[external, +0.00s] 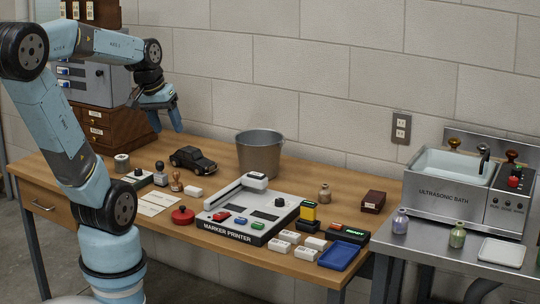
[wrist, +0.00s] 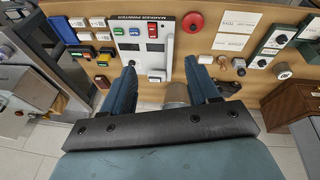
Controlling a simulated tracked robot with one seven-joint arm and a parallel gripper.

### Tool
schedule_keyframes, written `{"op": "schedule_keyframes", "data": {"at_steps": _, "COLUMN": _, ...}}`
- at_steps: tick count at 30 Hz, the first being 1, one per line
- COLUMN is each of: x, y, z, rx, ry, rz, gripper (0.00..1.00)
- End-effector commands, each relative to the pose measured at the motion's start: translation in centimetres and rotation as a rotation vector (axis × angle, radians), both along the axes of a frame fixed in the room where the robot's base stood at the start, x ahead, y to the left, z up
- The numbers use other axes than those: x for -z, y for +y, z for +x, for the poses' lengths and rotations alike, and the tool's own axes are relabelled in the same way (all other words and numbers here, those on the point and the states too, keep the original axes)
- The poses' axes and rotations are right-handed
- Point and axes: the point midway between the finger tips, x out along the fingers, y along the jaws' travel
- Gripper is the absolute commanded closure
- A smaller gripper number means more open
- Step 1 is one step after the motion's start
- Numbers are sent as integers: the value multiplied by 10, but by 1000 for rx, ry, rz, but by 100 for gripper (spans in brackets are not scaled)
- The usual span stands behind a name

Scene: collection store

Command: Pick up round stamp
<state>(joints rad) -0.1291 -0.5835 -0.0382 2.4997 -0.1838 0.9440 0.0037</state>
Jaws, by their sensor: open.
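Two upright stamps stand on the left part of the table: one with a wooden handle (external: 177,182) and one with a dark knob (external: 160,175). I cannot tell for certain which is the round stamp. In the wrist view the wooden-handled stamp (wrist: 221,61) and the dark-knobbed one (wrist: 239,66) are right of the right finger. My gripper (external: 168,118) is open and empty, high above the back left of the table, apart from both stamps. Its two fingers also show in the wrist view (wrist: 160,68).
A black toy car (external: 193,160) and a metal bucket (external: 260,153) stand behind the stamps. A white block (external: 194,191), a paper card (external: 158,204) and a red round object (external: 182,215) lie nearby. The marker printer (external: 254,212) is to the right. Wooden drawers (external: 105,135) stand at the back left.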

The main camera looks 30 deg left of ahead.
Motion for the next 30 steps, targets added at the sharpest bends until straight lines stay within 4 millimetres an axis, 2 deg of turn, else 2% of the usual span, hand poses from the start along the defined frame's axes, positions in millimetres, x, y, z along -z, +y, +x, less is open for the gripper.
{"op": "schedule_keyframes", "data": {"at_steps": 1, "x": 10, "y": 0, "z": 5, "rx": -36, "ry": 48, "rz": -38, "gripper": 40}}
{"op": "schedule_keyframes", "data": {"at_steps": 6, "x": 38, "y": -4, "z": 19, "rx": -152, "ry": 177, "rz": -177, "gripper": 40}}
{"op": "schedule_keyframes", "data": {"at_steps": 17, "x": 87, "y": -4, "z": 50, "rx": -420, "ry": 409, "rz": -505, "gripper": 40}}
{"op": "schedule_keyframes", "data": {"at_steps": 30, "x": 136, "y": 19, "z": 95, "rx": -779, "ry": 604, "rz": -963, "gripper": 40}}
